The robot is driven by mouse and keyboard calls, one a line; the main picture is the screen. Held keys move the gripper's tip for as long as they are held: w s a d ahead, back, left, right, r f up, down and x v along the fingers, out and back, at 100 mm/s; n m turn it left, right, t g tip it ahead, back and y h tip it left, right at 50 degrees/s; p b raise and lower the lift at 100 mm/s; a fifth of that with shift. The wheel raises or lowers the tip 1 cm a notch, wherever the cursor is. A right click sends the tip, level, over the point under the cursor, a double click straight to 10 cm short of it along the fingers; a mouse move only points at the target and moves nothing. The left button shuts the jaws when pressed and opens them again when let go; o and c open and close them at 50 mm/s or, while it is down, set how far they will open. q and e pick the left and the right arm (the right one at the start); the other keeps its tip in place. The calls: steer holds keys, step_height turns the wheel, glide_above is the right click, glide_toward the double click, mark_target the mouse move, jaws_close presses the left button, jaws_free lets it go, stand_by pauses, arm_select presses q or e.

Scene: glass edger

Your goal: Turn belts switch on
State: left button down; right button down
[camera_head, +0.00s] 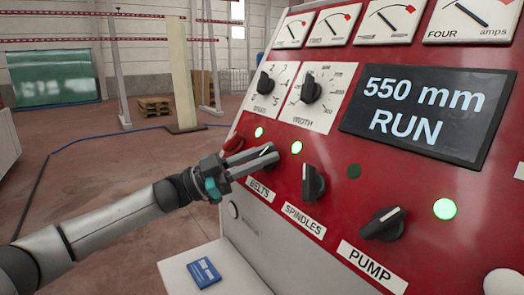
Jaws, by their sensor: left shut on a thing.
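The belts switch (267,149) is a dark rotary knob above the "BELTS" label (261,190) on the red sloping panel. My left gripper (270,158) reaches it from the left and is shut on it; the fingers hide most of the knob. A short white mark shows on the knob, tilted. The small lamp (297,148) to the upper right of the switch glows green. My right gripper is not in view.
The spindles switch (313,183) points upright, with a dark lamp (354,171) to its upper right. The pump switch (383,223) is turned, beside a lit green lamp (444,209). The display (420,112) reads "550 mm RUN". A red knob (233,144) is left of my fingers.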

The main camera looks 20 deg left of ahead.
arm_select(q)
steer(key=shift+f+m+g, duration=0.3)
steer(key=shift+f+g, duration=0.05)
steer(key=shift+g, duration=0.15)
steer(key=c, duration=0.9)
jaws_free()
steer(key=shift+o, duration=0.5)
steer(key=shift+w, duration=0.15)
steer(key=shift+r, duration=0.1)
steer(key=shift+a, duration=0.15)
steer(key=b+v, duration=0.2)
steer(key=v, duration=1.3)
steer(key=shift+f, duration=0.25)
